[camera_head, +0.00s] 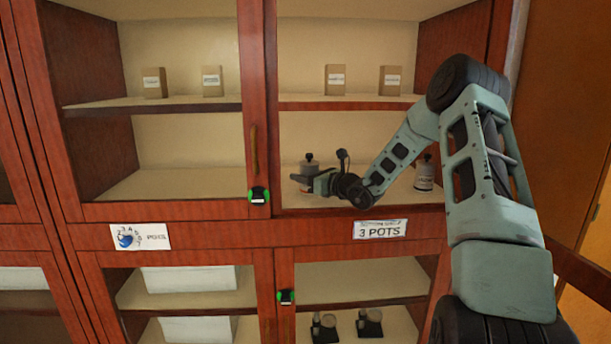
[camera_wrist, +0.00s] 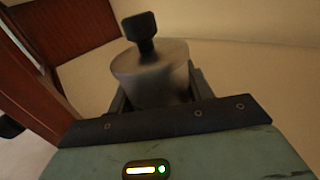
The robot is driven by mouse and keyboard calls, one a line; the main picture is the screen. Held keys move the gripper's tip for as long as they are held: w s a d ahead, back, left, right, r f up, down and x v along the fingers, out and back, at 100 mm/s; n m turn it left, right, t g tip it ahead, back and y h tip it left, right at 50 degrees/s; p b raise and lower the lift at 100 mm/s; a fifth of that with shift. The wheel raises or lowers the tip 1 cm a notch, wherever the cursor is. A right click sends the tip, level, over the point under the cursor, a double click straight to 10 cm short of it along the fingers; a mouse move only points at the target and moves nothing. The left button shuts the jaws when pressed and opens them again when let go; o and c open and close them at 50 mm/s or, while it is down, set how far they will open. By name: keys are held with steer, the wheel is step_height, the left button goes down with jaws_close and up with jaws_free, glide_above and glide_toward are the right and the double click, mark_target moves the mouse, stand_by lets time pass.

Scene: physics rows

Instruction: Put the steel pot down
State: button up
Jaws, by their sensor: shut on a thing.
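The steel pot is a small grey cylinder with a dark knob on top. In the head view the pot (camera_head: 308,168) is inside the right cabinet bay, low over the shelf (camera_head: 300,200). In the wrist view the pot (camera_wrist: 155,78) fills the middle and looks upright to its own lid. My gripper (camera_head: 312,184) is shut on it, with a dark finger on each side of its body. The pot's lower part is hidden by my gripper. I cannot tell whether its base touches the shelf.
Small boxes (camera_head: 335,80) stand on the shelf above. A wooden post (camera_head: 257,120) bounds the bay at left. A "3 POTS" label (camera_head: 380,229) is below. The shelf's left part looks clear.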

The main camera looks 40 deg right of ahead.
steer(key=shift+f, duration=0.15)
steer(key=shift+f, duration=0.1)
steer(key=o, duration=1.2)
steer(key=shift+f, duration=0.1)
steer(key=shift+r, duration=0.2)
steer(key=shift+s+d+f, duration=0.1)
steer(key=shift+s, duration=0.25)
steer(key=s, duration=0.3)
steer(key=s+d+b, duration=0.1)
steer(key=s, duration=0.3)
steer(key=s+b, duration=0.1)
steer(key=s, duration=0.3)
steer(key=shift+s+d, duration=0.15)
steer(key=shift+d, duration=0.05)
